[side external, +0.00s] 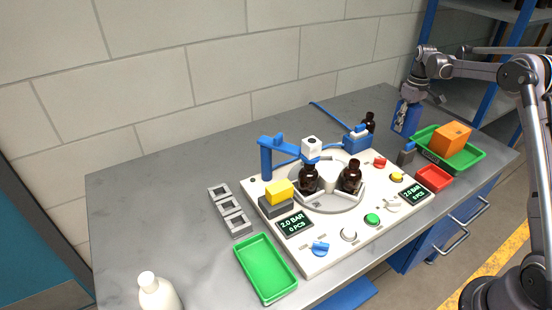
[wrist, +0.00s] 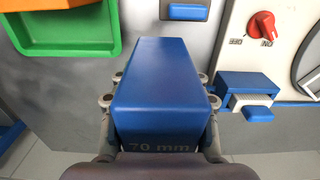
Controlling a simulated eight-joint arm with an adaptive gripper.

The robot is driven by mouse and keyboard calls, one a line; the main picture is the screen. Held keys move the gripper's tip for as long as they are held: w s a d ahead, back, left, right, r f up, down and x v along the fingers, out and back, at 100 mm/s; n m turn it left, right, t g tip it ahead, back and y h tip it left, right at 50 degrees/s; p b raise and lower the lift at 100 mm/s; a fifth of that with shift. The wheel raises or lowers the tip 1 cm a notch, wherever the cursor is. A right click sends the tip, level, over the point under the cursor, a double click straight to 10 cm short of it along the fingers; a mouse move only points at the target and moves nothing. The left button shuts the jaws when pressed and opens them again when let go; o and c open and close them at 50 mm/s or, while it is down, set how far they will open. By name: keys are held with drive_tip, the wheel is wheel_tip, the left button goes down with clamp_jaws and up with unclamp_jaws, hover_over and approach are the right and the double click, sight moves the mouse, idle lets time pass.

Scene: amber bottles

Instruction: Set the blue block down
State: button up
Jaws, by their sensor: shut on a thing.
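The blue block (side external: 406,117) is in my gripper (side external: 413,92), over the back right part of the grey table in the side external view. In the wrist view the block (wrist: 160,85) fills the middle and carries the marking "70 mm". My gripper's fingers (wrist: 159,112) are shut on its left and right sides. The block hangs below the gripper, roughly upright. Its underside is hidden in the wrist view, and I cannot tell how large any gap to the table is.
A green tray (side external: 478,160) with an orange block (side external: 450,138) stands close right of the blue block. A dark bottle (side external: 368,122) and a blue device (side external: 357,141) stand to its left. A red tray (side external: 434,179) lies in front. The left table (side external: 150,205) has bare room.

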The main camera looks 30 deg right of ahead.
drive_tip(key=w+a+f, duration=0.2)
drive_tip(key=w, duration=0.1)
drive_tip(key=w+a+f, duration=0.1)
drive_tip(key=w, duration=0.1)
drive_tip(key=shift+a+f, duration=0.1)
drive_tip(key=shift+f, duration=0.2)
drive_tip(key=shift+w+f, duration=0.1)
drive_tip(key=shift+f, duration=1.95)
drive_tip(key=shift+f, duration=0.1)
drive_tip(key=o, duration=1.4)
